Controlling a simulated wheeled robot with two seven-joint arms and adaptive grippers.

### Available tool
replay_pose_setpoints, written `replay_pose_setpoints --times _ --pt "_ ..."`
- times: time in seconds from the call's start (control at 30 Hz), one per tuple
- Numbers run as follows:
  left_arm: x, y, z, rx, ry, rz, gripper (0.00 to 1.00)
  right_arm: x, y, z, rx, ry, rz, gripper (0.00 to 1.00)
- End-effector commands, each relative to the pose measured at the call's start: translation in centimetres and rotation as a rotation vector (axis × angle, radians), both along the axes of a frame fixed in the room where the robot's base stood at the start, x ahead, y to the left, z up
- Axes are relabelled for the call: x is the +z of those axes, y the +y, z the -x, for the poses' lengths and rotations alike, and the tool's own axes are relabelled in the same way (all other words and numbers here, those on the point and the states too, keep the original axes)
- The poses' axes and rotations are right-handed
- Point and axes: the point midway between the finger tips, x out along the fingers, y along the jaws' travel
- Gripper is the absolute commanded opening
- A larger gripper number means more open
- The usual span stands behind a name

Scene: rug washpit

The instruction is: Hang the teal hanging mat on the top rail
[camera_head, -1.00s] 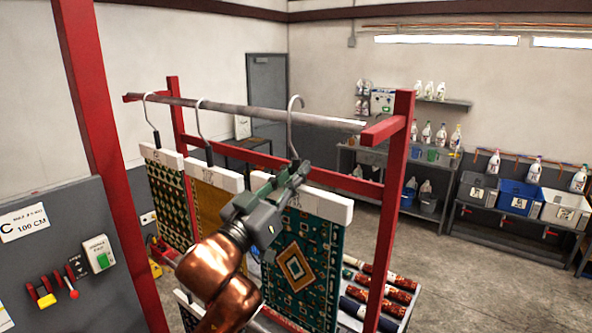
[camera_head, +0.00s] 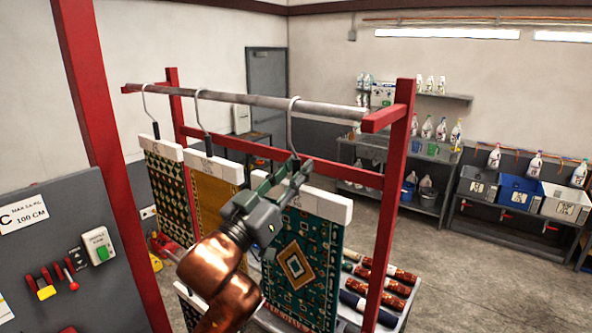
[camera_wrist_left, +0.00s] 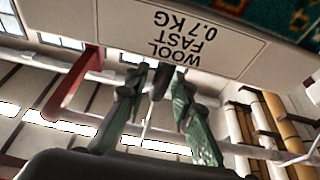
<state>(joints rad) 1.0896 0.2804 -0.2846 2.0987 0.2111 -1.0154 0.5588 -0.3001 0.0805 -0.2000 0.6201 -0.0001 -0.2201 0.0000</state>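The teal hanging mat (camera_head: 300,262), with a diamond pattern and a white header bar (camera_head: 322,205), hangs upright at the right end of the row. Its grey hook (camera_head: 291,120) passes over the top rail (camera_head: 240,99). My left gripper (camera_head: 289,172) is at the hook's dark lower stem, just above the header. In the left wrist view its two green fingers (camera_wrist_left: 161,85) stand on either side of the stem, with a small gap between them. The header there reads "WOOL FAST 0.7 KG". My right gripper is not in view.
A green patterned mat (camera_head: 168,195) and a yellow mat (camera_head: 213,205) hang to the left on the same rail. Red posts (camera_head: 392,190) bound the rack. Rolled rugs (camera_head: 385,285) lie low behind it. A grey control panel (camera_head: 60,245) stands at left.

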Motion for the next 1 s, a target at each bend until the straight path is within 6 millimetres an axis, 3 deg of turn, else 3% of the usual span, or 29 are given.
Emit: replay_pose_setpoints --times 0.13,0.47,1.0 --pt "0.0 0.0 0.0 0.000 0.001 -0.001 0.33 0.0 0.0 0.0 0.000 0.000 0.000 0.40" --pt "-0.3 0.3 0.2 0.001 0.003 -0.001 0.33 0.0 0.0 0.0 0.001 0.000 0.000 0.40" --pt "-3.6 5.6 7.6 0.001 0.000 -0.001 0.33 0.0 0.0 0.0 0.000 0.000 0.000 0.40"
